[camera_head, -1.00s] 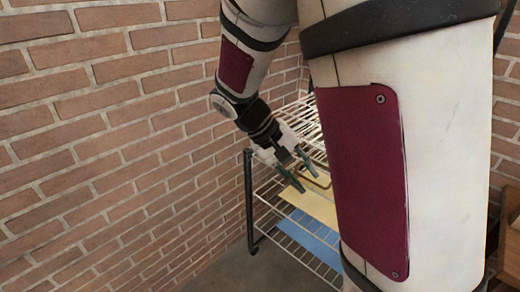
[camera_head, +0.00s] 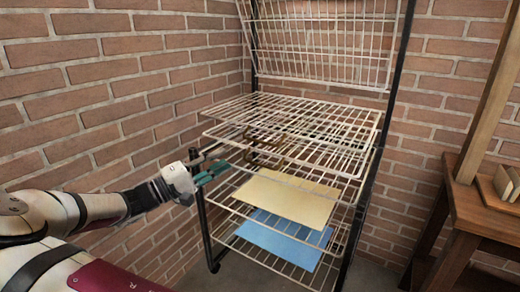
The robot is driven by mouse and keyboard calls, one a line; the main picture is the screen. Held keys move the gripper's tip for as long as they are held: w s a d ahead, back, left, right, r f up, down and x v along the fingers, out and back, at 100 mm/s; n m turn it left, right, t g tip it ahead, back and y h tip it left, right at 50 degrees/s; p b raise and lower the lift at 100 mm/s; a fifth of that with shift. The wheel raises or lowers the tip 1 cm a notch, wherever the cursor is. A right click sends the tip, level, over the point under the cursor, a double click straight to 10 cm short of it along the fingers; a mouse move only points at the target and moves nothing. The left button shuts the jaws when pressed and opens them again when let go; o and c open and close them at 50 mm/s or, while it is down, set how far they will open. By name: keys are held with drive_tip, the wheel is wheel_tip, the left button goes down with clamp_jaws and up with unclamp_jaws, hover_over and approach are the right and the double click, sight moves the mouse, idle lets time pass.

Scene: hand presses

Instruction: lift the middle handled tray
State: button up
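A wire rack holds several light wire trays, one above another. One tray (camera_head: 325,45) is tilted up against the back wall. Closely stacked level trays (camera_head: 300,113) lie at mid-height. A lower tray bears a yellow sheet (camera_head: 285,198), and a blue sheet (camera_head: 280,238) lies below it. A brownish bar or handle (camera_head: 262,150) shows dimly under the stacked trays; I cannot tell which tray it belongs to. My gripper (camera_head: 222,172) is at the rack's front left, beside the gap between the stacked trays and the yellow sheet. Its teal fingers appear parted and hold nothing visible.
Dark upright posts (camera_head: 362,190) frame the rack, with a short one (camera_head: 203,215) near my gripper. Brick walls (camera_head: 105,100) close off the left and back. A wooden table (camera_head: 462,205) stands at the right. Bare floor (camera_head: 235,277) shows in front.

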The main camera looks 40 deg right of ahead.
sight(259, 142)
drive_tip(key=d+b, duration=0.1)
drive_tip(key=d, duration=0.3)
drive_tip(key=d+r+b, duration=0.1)
drive_tip(key=d, duration=0.3)
drive_tip(key=d+r+b, duration=0.1)
drive_tip(key=d, duration=0.4)
drive_tip(key=shift+s+r+b, duration=0.15)
drive_tip(key=shift+s+b, duration=0.15)
drive_tip(key=shift+s, duration=0.05)
clamp_jaws()
